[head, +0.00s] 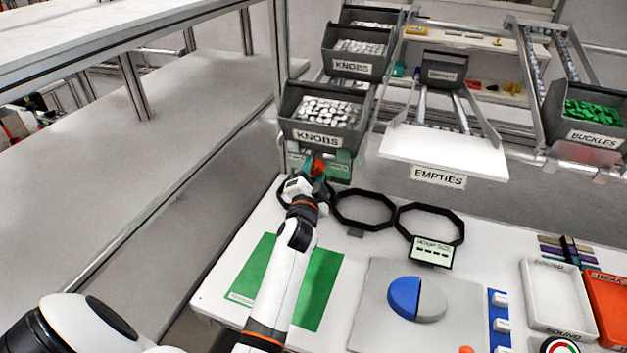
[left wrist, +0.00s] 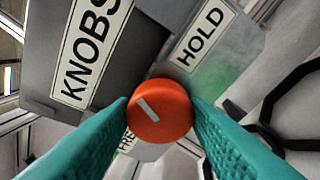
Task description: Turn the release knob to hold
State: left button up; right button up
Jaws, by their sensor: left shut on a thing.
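The release knob (left wrist: 168,118) is round and orange with a short white mark. In the left wrist view it sits between a HOLD label (left wrist: 199,39) at upper right and a second, mostly hidden label (left wrist: 127,141) at lower left. The white mark lies on the upper-left part of its face, pointing at neither label. My left gripper (left wrist: 160,112) is shut on the knob, its teal fingers on either side. In the head view, the knob (head: 317,165) shows small below the front KNOBS bin, with my left gripper (head: 309,180) at it. My right gripper is not in view.
The front KNOBS bin (head: 318,138) hangs just above the knob. Black octagonal rings (head: 363,209) lie to the right. A green mat (head: 255,268) lies under my left arm. A blue and grey disc (head: 417,298) and a white tray (head: 556,294) occupy the table's right.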

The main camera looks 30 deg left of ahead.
pick_arm(q)
jog(key=shift+f+m+t+y+b, duration=0.15)
jog(key=shift+m+t+y+b, duration=0.25)
jog(key=shift+m+b, duration=1.3)
jog(key=o, duration=1)
jog(key=shift+c, duration=0.2)
jog(key=b+v, duration=0.2)
jog(key=v, duration=1)
jog(key=shift+d+b, duration=0.15)
jog(key=shift+b, duration=0.15)
